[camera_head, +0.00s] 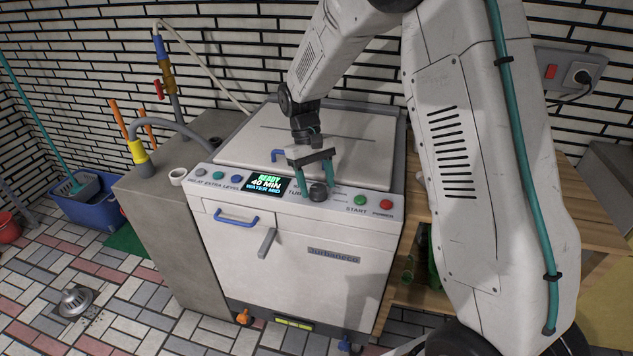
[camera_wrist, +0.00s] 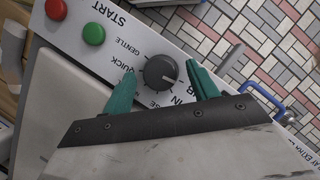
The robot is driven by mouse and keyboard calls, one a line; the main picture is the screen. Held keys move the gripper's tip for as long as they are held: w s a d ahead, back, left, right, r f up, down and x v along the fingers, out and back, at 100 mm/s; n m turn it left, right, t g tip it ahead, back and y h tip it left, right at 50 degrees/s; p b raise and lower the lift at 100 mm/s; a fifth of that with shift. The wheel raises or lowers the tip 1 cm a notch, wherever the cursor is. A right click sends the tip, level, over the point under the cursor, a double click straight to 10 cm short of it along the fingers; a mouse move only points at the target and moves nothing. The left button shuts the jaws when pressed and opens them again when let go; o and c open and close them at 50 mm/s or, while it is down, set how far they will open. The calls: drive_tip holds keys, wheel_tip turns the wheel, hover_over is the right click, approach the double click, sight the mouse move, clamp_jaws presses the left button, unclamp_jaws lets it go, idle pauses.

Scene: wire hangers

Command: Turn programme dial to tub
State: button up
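The dark round programme dial (camera_wrist: 160,72) sits on the washing machine's control panel (camera_head: 223,180); it also shows in the head view (camera_head: 318,191). Its pale pointer mark faces lower right in the wrist view, toward partly hidden lettering ending in "IN" and "B"; I cannot tell the exact setting. "GENTLE" and "QUICK" read clearly beside it. My gripper (camera_wrist: 162,88) is open, its two teal fingers on either side of the dial with visible gaps. In the head view my gripper (camera_head: 315,190) is just above the panel. I cannot tell whether the fingertips touch it.
The display (camera_head: 266,186) reads "READY 40 MIN WATER MID". A green start button (camera_wrist: 94,33) and a red button (camera_wrist: 56,9) lie near the dial. A blue handle (camera_head: 236,219) is on the machine's front. A grey cabinet (camera_head: 165,225) stands left.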

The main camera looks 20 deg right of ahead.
sight(317, 188)
drive_tip(key=v, duration=0.7)
drive_tip(key=shift+r, duration=0.35)
drive_tip(key=shift+w, duration=0.15)
drive_tip(key=s, duration=0.3)
drive_tip(key=shift+s+d+f, duration=0.15)
drive_tip(key=shift+s+f, duration=0.15)
drive_tip(key=shift+f, duration=0.1)
drive_tip(key=s+d+r+m+t, duration=0.1)
drive_tip(key=s+r+t, duration=0.2)
drive_tip(key=s, duration=1.2)
drive_tip(key=s+d+r+m+t, duration=0.1)
drive_tip(key=s+d+r+t, duration=0.1)
drive_tip(key=s+r, duration=0.7)
drive_tip(key=s, duration=0.6)
drive_tip(key=shift+s+d+t+y, duration=0.15)
drive_tip(key=shift+d+t+y, duration=0.05)
drive_tip(key=shift+t+y, duration=0.2)
